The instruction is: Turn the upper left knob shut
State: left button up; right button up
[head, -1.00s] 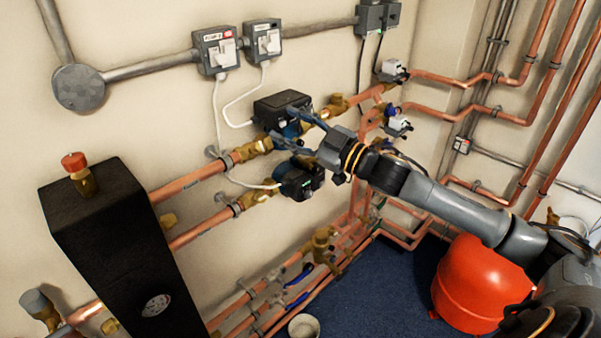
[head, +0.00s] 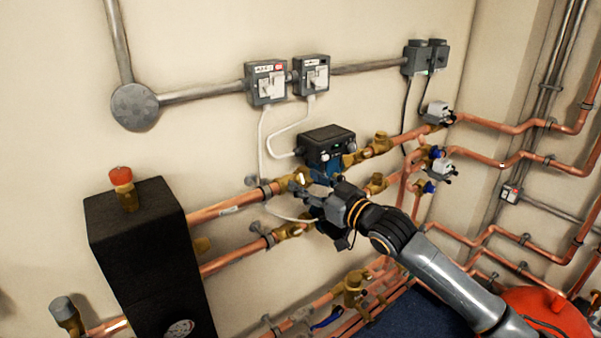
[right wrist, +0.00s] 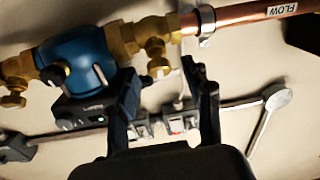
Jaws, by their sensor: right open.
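The upper pump, with a black box (head: 327,143) and blue body, sits on the upper copper pipe; it shows upside down in the wrist view (right wrist: 75,62). The upper left knob (right wrist: 158,68) is a small brass handle on the brass valve beside the pump, towards the FLOW label. In the head view, that valve (head: 270,189) is left of my fingers. My right gripper (head: 306,181) is open and empty in front of the pump's left side. In the wrist view, the knob lies between and beyond the fingertips (right wrist: 155,68), with no visible contact. My left gripper is not in view.
The lower pipe and its brass valve (head: 288,231) run beneath my gripper; the lower pump is mostly hidden. A black box-shaped unit (head: 145,250) stands at left. Wall switches (head: 266,82) with white cables hang above. A red tank (head: 545,310) is at bottom right.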

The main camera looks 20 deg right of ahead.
aim_at(303, 179)
jog(key=shift+x, duration=1.5)
jog(key=shift+c, duration=0.2)
grip_shut()
jog(key=shift+r+n+p, duration=0.1)
jog(key=shift+n+p, duration=0.3)
jog(key=shift+n+g+y, duration=0.3)
jog(key=shift+n+y, duration=0.2)
jog(key=shift+n, duration=0.2)
jog(key=shift+o, duration=0.2)
grip_release()
